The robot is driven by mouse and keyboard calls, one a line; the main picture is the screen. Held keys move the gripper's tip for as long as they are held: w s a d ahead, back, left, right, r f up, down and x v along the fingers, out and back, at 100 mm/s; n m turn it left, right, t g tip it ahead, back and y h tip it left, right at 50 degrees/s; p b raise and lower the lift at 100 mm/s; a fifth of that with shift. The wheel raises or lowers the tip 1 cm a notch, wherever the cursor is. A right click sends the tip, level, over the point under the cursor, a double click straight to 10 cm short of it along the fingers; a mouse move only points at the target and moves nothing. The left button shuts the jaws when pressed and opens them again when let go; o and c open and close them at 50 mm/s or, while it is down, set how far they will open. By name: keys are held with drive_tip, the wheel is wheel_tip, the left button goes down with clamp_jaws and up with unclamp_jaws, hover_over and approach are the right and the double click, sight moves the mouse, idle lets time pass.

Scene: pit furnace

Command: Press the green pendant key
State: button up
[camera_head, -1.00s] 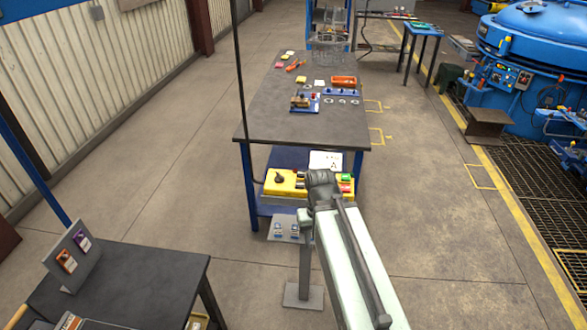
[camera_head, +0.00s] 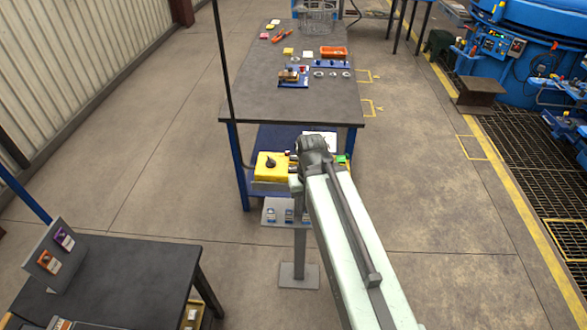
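The yellow pendant box (camera_head: 270,168) hangs at the near end of the long workbench, with a black knob on its left part. A black cable rises from it. A bit of green (camera_head: 342,160), perhaps the green key, shows just right of my arm's end. My arm's end (camera_head: 312,150) covers the middle of the pendant.
A grey stand (camera_head: 299,275) with a plate of small items is below the pendant. A dark table (camera_head: 110,270) is at lower left. A blue furnace (camera_head: 535,60) is at right. Floor between is clear.

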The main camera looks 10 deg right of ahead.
clamp_jaws()
drive_tip(key=shift+d, duration=0.1)
idle(1.7)
